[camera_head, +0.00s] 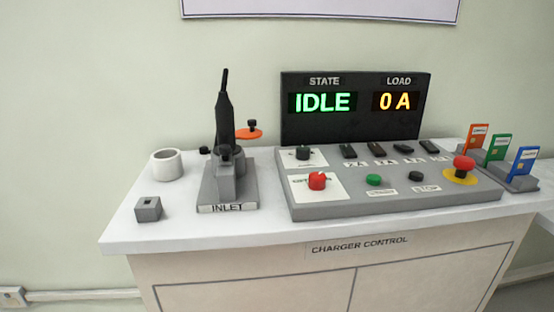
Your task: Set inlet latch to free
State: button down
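The grey inlet unit (245,190), labelled INLET on its front edge, stands on the left part of the white-topped cabinet. A black upright handle or plug (223,115) rises from it. An orange flat piece with a black knob (249,132) sticks out to the right behind the unit; it may be the latch, but I cannot tell for sure. No mark showing the latch's position can be read. My gripper is not in view.
A grey control panel (400,198) with a red knob (317,180) and a red mushroom button (464,164) sits to the right. Its display (350,105) reads IDLE and 0 A. A white cup (166,165) and small grey block (148,208) stand left. Coloured cards (497,146) stand far right.

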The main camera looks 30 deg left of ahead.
aim_at(225, 151)
jog(key=j+u, duration=0.2)
jog(key=u, duration=1.45)
